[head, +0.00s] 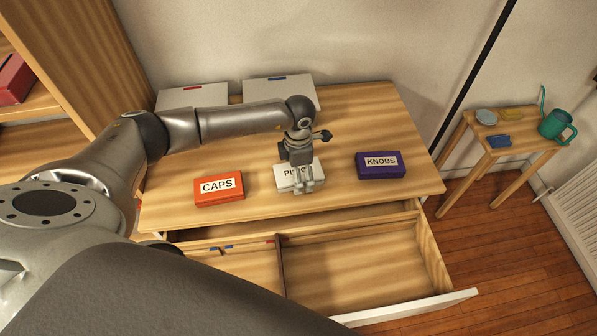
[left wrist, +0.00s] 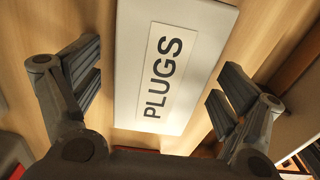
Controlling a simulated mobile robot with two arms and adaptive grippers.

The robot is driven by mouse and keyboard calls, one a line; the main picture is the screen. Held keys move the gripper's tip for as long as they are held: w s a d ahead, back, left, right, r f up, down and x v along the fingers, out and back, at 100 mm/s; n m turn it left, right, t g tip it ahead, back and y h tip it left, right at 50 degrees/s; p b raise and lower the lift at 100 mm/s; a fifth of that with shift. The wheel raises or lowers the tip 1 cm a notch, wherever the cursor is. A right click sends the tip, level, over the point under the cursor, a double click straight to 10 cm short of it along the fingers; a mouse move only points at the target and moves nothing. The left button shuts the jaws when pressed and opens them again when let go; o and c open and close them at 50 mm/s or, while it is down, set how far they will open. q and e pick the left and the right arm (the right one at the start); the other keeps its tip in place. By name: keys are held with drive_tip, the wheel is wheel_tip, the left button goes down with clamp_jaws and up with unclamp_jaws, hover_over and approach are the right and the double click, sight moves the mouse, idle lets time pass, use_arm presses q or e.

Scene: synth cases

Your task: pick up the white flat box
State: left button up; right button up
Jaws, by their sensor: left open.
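The white flat box (head: 284,184), labelled PLUGS, lies on the wooden desk top between an orange box and a purple box. My left gripper (head: 302,182) is over it and hides part of its label in the head view. In the left wrist view the white box (left wrist: 200,100) lies between the two spread fingers of my left gripper (left wrist: 158,82), with a gap on each side. The gripper is open and holds nothing. My right gripper is not in view.
An orange CAPS box (head: 219,199) lies left of the white box and a purple KNOBS box (head: 380,174) lies right. An open divided drawer (head: 360,268) is below the front edge. Two pale boxes (head: 283,92) (head: 193,97) stand at the back. A side table (head: 509,128) is at right.

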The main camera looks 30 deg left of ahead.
use_arm(q)
drive_tip(key=c, duration=1.2)
drive_tip(key=shift+o, duration=0.2)
drive_tip(key=shift+r, duration=0.15)
